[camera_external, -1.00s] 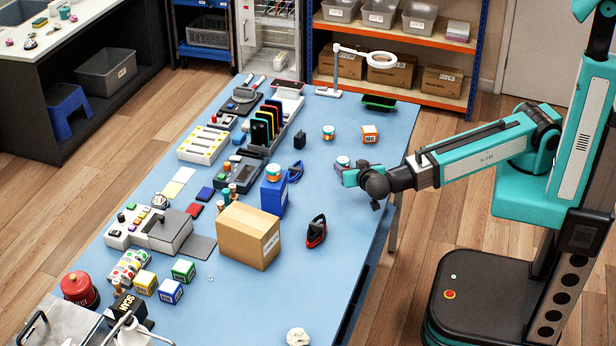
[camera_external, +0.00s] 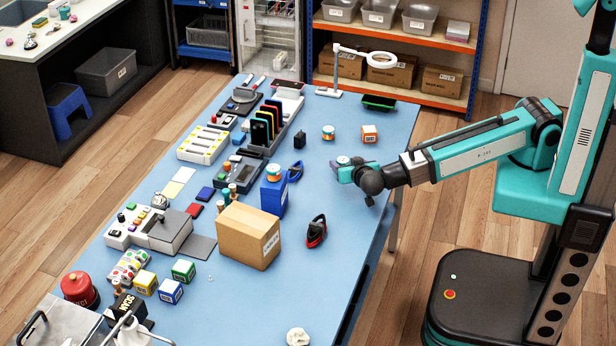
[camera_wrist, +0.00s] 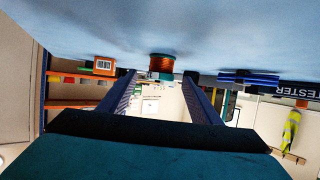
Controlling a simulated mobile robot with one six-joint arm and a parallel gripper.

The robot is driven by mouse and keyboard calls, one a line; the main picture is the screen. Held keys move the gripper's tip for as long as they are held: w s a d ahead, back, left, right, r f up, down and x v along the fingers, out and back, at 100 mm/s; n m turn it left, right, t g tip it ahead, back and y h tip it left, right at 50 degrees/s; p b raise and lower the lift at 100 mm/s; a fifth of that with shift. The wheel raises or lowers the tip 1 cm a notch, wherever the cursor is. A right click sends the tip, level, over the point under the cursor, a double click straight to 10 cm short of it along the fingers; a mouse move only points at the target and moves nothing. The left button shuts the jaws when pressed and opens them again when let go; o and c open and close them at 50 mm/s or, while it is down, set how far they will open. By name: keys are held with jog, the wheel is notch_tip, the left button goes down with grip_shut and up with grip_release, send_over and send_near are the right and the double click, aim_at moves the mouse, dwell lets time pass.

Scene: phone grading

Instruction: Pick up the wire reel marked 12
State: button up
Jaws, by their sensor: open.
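A reel with copper-coloured wire and green flanges (camera_wrist: 161,64) shows upside down in the wrist view, beyond the fingers and near the middle of the gap. It appears to be the reel on the blue table (camera_external: 328,132) in the external view. Another copper-coloured reel (camera_external: 273,172) stands on a blue box. A small round white-topped item (camera_external: 343,160) shows right by my gripper; I cannot tell what it is. No number 12 is readable on any reel. My gripper (camera_external: 345,171) is open over the table's right side; its fingers (camera_wrist: 160,82) have nothing between them.
A ring lamp (camera_external: 368,57) and a dark green tray (camera_external: 379,102) are behind.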

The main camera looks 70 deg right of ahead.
aim_at(344, 162)
jog(key=shift+p+x, duration=0.5)
jog(key=shift+x, duration=1.1)
jog(key=shift+c, duration=0.2)
jog(key=c, duration=1.1)
